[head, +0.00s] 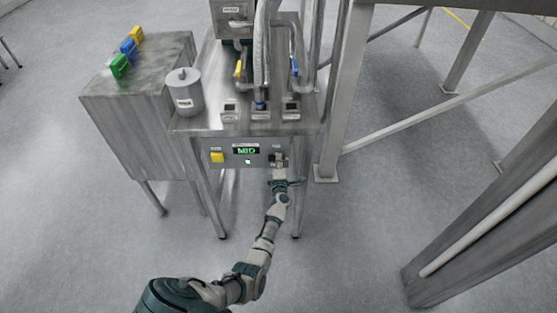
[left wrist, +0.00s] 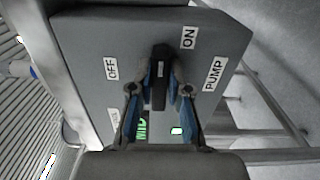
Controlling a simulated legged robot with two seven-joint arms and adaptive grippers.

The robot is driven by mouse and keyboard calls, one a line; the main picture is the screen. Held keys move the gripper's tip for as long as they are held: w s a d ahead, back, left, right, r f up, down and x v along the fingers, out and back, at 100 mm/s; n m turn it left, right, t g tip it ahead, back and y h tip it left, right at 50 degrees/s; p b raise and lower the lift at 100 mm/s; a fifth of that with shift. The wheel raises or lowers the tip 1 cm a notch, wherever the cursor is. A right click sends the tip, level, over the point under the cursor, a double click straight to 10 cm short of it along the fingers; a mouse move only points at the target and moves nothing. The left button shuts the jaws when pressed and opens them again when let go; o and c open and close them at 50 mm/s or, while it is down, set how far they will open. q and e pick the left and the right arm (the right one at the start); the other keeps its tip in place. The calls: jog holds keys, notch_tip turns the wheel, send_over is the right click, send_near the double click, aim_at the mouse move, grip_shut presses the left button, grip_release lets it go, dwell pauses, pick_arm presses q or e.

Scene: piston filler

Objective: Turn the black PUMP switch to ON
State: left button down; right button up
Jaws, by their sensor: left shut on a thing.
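The black PUMP switch (left wrist: 159,77) shows in the left wrist view on a grey panel (left wrist: 215,42), between an OFF label (left wrist: 111,68) and an ON label (left wrist: 189,38). A PUMP label (left wrist: 213,75) is to its right. My left gripper (left wrist: 160,88) is shut on the switch, a blue-padded finger on each side of its handle. The handle lies between the two labels; its exact setting I cannot tell. In the head view my left gripper (head: 279,160) is at the right end of the panel and hides the switch. My right gripper is not in view.
A green display reading MID (head: 246,150) and a yellow button (head: 217,157) are on the same panel. A steel cabinet (head: 140,105) stands to the left. Steel frame legs (head: 345,90) stand close to the right. The floor in front is clear.

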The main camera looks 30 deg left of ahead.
pick_arm(q)
jog(key=shift+d+f+m, duration=0.15)
jog(key=shift+f+m, duration=0.15)
jog(key=c, duration=1.1)
grip_release()
jog(key=shift+w, duration=0.1)
jog(key=shift+r, duration=0.1)
jog(key=v, duration=1.2)
